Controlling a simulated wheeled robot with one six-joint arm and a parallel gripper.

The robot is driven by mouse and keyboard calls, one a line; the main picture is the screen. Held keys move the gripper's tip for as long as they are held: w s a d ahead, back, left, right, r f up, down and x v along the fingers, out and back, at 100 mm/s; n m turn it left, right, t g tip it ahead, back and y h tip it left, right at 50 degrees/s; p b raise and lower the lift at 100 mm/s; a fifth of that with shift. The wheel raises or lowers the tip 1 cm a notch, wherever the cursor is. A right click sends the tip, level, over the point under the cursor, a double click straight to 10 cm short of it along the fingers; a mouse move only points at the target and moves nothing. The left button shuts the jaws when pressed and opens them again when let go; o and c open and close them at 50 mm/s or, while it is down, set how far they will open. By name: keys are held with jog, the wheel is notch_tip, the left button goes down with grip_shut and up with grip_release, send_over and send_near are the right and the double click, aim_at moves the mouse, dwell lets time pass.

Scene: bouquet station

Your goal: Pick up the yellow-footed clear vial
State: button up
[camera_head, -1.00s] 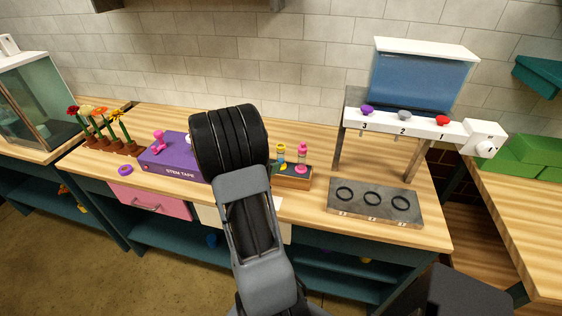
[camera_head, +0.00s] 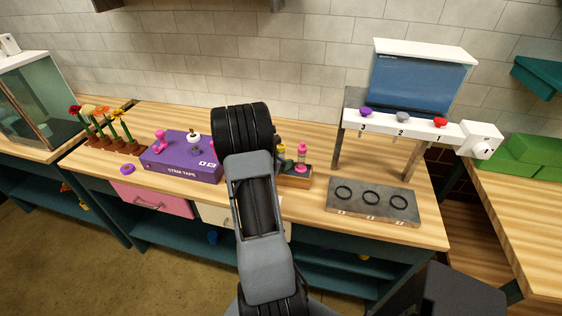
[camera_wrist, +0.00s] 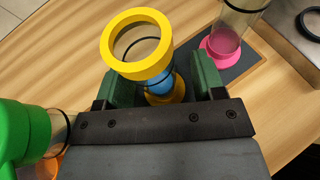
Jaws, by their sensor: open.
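The yellow-footed clear vial (camera_wrist: 138,42) stands in the wrist view with a wide yellow rim, a see-through tube with blue inside low down, and a yellow foot (camera_wrist: 172,92). My gripper (camera_wrist: 166,76) is open, with one green finger on each side of the vial's lower part. I cannot tell whether either finger touches it. In the head view only a little of the yellow vial (camera_head: 281,149) shows beside my arm, which hides my gripper there.
A pink-footed vial (camera_wrist: 224,45) stands close on the right on the dark rack. A green-topped piece (camera_wrist: 22,130) is close on the left. The wooden rack (camera_head: 297,181) sits between the stem tape box (camera_head: 180,165) and a grey plate with rings (camera_head: 374,215).

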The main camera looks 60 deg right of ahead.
jog(key=shift+f, duration=0.1)
grip_shut()
dwell(0.3)
jog(key=shift+b, duration=0.3)
